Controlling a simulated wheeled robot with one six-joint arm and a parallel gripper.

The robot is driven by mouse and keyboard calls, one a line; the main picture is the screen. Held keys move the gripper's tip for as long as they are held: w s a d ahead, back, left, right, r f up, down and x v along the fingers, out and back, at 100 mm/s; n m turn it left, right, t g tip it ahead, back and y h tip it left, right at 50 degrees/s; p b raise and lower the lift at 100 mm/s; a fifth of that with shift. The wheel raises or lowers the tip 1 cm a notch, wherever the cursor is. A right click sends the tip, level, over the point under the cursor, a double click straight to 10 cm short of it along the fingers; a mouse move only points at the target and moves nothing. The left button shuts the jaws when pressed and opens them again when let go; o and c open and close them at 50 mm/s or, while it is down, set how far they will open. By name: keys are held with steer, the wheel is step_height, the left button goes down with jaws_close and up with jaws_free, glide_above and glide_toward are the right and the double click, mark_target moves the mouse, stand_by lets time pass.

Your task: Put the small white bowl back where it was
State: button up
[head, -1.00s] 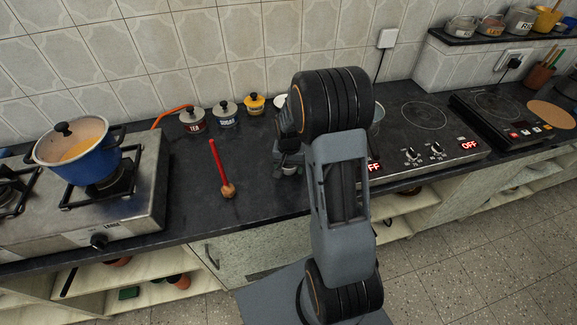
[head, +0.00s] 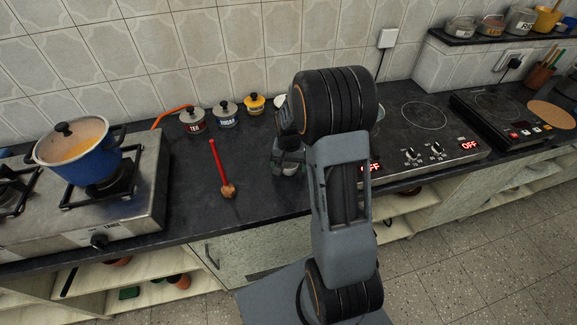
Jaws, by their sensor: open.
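My gripper (head: 288,160) is low over the dark counter, left of my arm's big black joint, and its jaws are open. A small pale, shiny thing (head: 289,170) shows at its fingertips; I cannot tell whether it is the small white bowl or a steel tumbler, nor whether the fingers touch it. Another white round thing (head: 280,101) shows behind, near the wall, mostly hidden by my arm. I cannot tell which of these is the bowl.
A wooden masher with a red handle (head: 221,168) lies left of my gripper. Labelled tea (head: 193,121) and sugar (head: 226,115) pots and a yellow pot (head: 254,104) line the wall. A blue pot (head: 78,151) stands on the left stove. A hob (head: 424,117) is right.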

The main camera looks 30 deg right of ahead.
step_height(320, 180, up, 10)
steer(key=s+a+r+n+t, duration=0.1)
steer(key=s+a+r+n, duration=0.2)
steer(key=s+a, duration=0.2)
steer(key=s+a+r+n+t, duration=0.2)
steer(key=s+a+r+n, duration=0.2)
steer(key=s, duration=0.7)
steer(key=shift+a+t, duration=0.3)
steer(key=shift+a, duration=0.15)
steer(key=shift+r+p, duration=0.65)
steer(key=shift+r, duration=0.05)
steer(key=shift+c, duration=0.3)
